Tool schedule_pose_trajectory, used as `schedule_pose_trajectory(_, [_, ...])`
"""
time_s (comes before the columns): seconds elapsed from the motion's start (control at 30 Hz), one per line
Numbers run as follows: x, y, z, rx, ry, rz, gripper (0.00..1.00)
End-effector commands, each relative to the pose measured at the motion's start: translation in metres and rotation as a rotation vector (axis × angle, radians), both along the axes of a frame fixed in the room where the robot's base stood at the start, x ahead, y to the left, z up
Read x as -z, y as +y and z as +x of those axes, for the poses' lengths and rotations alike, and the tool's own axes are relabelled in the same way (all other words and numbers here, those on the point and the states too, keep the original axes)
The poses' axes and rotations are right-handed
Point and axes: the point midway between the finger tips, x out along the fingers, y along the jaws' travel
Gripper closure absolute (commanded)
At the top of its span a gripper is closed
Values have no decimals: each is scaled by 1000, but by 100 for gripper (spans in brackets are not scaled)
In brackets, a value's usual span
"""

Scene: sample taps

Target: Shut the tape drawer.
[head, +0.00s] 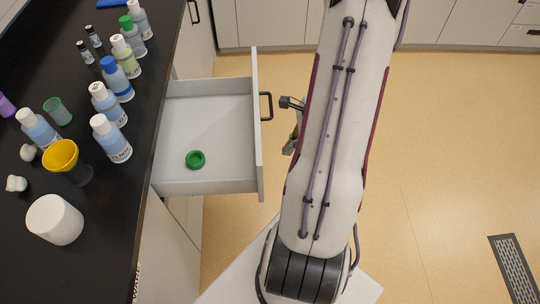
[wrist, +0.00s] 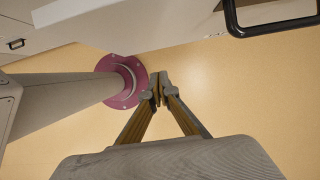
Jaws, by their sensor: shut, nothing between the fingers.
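The tape drawer (head: 206,88) stands pulled out from the black-topped bench in the head view. A green tape roll (head: 195,159) lies inside it. Its black handle (head: 266,106) is on the front panel (head: 257,150), facing right. The handle also shows at the top right of the wrist view (wrist: 272,28). My gripper (head: 287,103) is just right of the handle, apart from it in the head view, partly hidden by my arm. In the wrist view my gripper (wrist: 160,88) is shut and empty, its tips together, with the floor behind them.
The bench top (head: 100,205) holds several bottles, a yellow funnel (head: 61,155) and a white tub (head: 55,220). Other cabinets (head: 450,24) line the back. The floor (head: 450,130) right of my arm is clear, apart from a grate (head: 514,270).

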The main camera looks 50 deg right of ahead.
Motion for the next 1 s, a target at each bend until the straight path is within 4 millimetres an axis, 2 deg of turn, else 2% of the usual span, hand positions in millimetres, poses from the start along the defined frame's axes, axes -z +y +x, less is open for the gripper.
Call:
schedule_pose_trajectory(0.43, [45, 13, 12, -1, 2, 2, 100])
schedule_pose_trajectory(0.7, [42, 32, 32, -3, 1, -2, 100])
schedule_pose_trajectory(1.0, [42, 40, 40, -2, 1, -1, 100])
